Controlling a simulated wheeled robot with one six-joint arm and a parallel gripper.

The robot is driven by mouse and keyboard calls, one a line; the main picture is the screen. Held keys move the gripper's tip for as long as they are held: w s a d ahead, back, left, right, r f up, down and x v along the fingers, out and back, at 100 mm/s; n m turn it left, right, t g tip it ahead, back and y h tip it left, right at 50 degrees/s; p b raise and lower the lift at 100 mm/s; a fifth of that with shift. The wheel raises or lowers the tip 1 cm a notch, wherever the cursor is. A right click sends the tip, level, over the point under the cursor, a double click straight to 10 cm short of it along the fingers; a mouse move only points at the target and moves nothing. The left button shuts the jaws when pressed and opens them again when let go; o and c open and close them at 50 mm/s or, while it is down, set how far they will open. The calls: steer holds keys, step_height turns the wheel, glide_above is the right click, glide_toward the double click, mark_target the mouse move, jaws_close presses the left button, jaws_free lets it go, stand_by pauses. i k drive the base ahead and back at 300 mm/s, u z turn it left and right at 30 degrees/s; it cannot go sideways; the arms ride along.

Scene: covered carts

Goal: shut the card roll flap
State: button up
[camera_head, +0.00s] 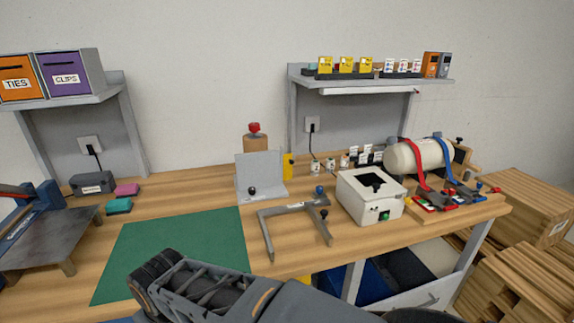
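No part is clearly marked as the card roll flap. A cream roll (405,157) lies on its side at the back right of the bench, with a red strap (418,165) and a blue strap (448,160) hanging down its front. A grey upright plate (259,170) with a black knob stands mid-bench. A grey angled frame (291,209) with a blue knob and black knobs lies to its right. My gripper (149,272) is at the lower left, over the front of the green mat, apart from all of these. Its finger opening is not clear.
A white box (358,203) with a dark opening and green button stands right of the frame. The green mat (180,240) is bare. A metal-topped stand (50,240) is at left. Shelves (375,85) hang behind. Wooden stacks (525,285) stand at right.

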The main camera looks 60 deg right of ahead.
mark_target(288, 161)
steer(key=k, duration=1)
steer(key=z, duration=1.45)
steer(key=i, duration=0.35)
steer(key=u, duration=0.05)
